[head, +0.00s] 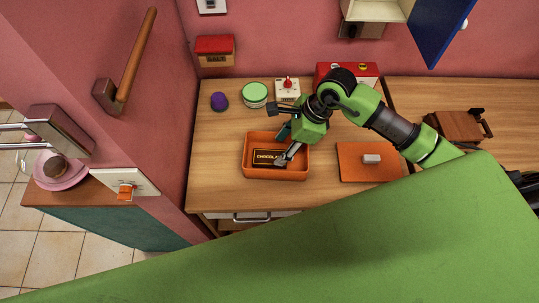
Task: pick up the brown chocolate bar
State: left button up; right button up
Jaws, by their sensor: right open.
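The brown chocolate bar (265,157), dark with gold lettering, lies flat in an orange tray (275,177) on the wooden counter. My right gripper (280,136) is open above the tray. One finger reaches down over the right end of the bar, and the other is spread out beyond the tray's back edge. Whether the near finger touches the bar cannot be told. My left gripper is not in view.
Behind the tray stand a purple object (219,101), a green-lidded jar (254,95), a white box with a red knob (287,90) and a red box (362,72). An orange board (355,174) with a small pale block (371,159) lies to the right. A wall (165,120) borders the left.

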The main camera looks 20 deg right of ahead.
aim_at(270, 157)
jog(key=shift+w+a+f+p, duration=0.15)
jog(key=shift+a+f+p, duration=0.9)
jog(key=shift+p, duration=0.15)
jog(key=shift+x, duration=0.95)
jog(key=shift+w+f, duration=0.1)
jog(key=shift+f, duration=0.15)
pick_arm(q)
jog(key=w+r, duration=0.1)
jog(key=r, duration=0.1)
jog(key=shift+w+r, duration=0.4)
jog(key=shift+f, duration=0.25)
pick_arm(e)
jog(key=shift+f, duration=0.2)
jog(key=c, duration=1)
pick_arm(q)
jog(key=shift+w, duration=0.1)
pick_arm(e)
jog(key=shift+c, duration=0.2)
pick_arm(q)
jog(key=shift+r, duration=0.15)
pick_arm(e)
jog(key=shift+r, duration=0.1)
